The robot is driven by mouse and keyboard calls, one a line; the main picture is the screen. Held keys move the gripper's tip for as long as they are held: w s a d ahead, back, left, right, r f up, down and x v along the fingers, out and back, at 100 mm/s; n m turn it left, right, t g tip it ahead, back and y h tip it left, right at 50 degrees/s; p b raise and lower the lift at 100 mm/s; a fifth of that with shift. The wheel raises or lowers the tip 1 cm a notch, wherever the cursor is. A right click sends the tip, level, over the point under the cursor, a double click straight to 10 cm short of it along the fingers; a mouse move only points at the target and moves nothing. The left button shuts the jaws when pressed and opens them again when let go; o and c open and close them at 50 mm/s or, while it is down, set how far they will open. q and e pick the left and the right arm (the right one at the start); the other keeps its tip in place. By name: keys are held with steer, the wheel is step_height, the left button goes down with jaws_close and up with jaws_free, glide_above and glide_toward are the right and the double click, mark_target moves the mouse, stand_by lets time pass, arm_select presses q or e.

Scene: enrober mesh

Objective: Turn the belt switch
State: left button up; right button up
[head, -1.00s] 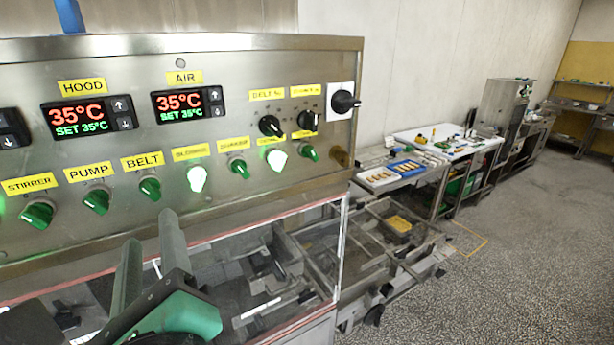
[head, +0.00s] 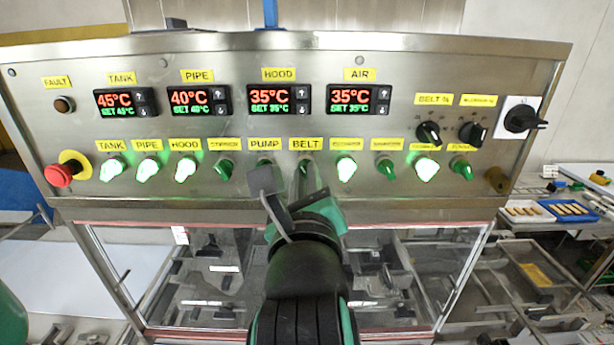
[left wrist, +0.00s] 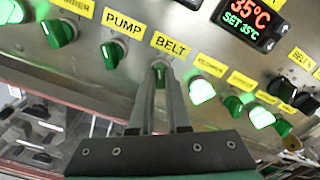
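The belt switch (left wrist: 159,66) is a small green rotary knob under the yellow BELT label (head: 306,144). It looks unlit. My left gripper (left wrist: 160,72) is at this knob, with one fingertip on each side of it and only a narrow gap between the fingers. They look shut on it, and they hide part of its handle. In the head view the left gripper (head: 306,176) reaches up to the panel from below and covers most of the knob. My right gripper is not in view.
The pump knob (left wrist: 112,53) is close on the left and a lit knob (left wrist: 201,90) close on the right. A red emergency stop (head: 58,175) is at the panel's left end. A black rotary handle (head: 524,118) is at the right end. Clear guard panels (head: 200,285) lie below.

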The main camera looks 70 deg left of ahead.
arm_select(q)
jaws_close()
steer(key=shift+m+p, duration=6.1)
steer(key=shift+p, duration=0.4)
steer(key=o, duration=0.6)
jaws_free()
steer(key=shift+o, duration=0.2)
steer(key=shift+d, duration=0.1)
